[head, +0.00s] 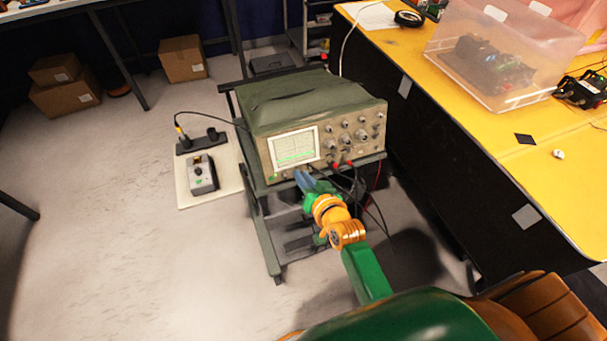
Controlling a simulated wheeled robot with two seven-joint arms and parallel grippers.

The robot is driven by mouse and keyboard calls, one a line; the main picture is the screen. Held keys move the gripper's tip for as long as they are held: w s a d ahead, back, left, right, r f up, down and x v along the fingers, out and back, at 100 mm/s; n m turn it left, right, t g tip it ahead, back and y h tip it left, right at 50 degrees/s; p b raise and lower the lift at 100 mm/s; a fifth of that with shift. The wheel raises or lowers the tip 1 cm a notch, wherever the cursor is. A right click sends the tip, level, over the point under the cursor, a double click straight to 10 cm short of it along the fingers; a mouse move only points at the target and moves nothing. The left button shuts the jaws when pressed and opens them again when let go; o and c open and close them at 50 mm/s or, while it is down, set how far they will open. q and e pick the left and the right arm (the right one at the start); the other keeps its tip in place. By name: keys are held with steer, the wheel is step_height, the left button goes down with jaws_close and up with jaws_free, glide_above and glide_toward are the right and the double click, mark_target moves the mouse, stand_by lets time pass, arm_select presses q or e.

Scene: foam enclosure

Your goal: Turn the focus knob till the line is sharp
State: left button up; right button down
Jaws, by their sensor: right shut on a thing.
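The oscilloscope (318,121) is a green-cased box with a beige front panel, standing on a dark cart. Its small screen (293,146) is lit and shows a green line low down; at this size I cannot tell how sharp the line is. My right gripper (302,178) reaches up from the lower right to the panel's lower edge, just below the screen. Its bluish fingers are shut on a small knob there, which they hide; its place under the screen fits the focus knob. My left gripper is not in view.
Several other knobs (362,134) and plugged leads are right of my gripper, with cables hanging down the cart (262,222). A yellow workbench (480,128) with a clear bin (505,55) stands right. A small grey device (201,176) lies on a pale board left.

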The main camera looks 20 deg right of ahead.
steer(key=shift+m, duration=0.4)
steer(key=c, duration=1.1)
jaws_free()
steer(key=shift+c, duration=0.2)
steer(key=p+v, duration=0.1)
steer(key=v, duration=0.6)
